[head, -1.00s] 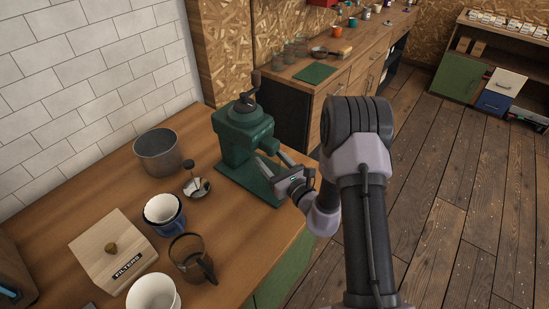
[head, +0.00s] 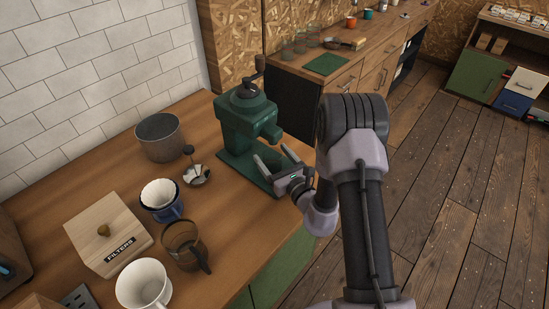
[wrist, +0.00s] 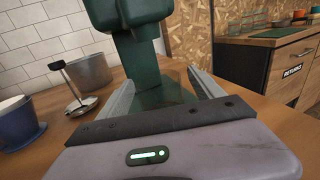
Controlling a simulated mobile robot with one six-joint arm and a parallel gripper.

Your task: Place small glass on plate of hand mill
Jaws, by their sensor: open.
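The green hand mill (head: 245,115) stands on the near wooden counter, its flat green plate (head: 235,168) reaching out towards my gripper. My gripper (head: 271,157) is open at the front of the mill, low over the plate and below the spout. In the wrist view, the two fingers (wrist: 161,80) are spread, with the mill's column and plate between and beyond them. A faint pale-green area shows between the fingers; I cannot tell whether it is a small glass or just the plate. Several small glasses (head: 300,45) stand on the far counter.
Left of the mill are a grey metal pot (head: 158,138), a small metal stand (head: 196,174), a blue cup with a white filter (head: 161,198), a brown glass jug (head: 184,245), a white cup (head: 144,286) and a filters box (head: 108,234). Floor is free at right.

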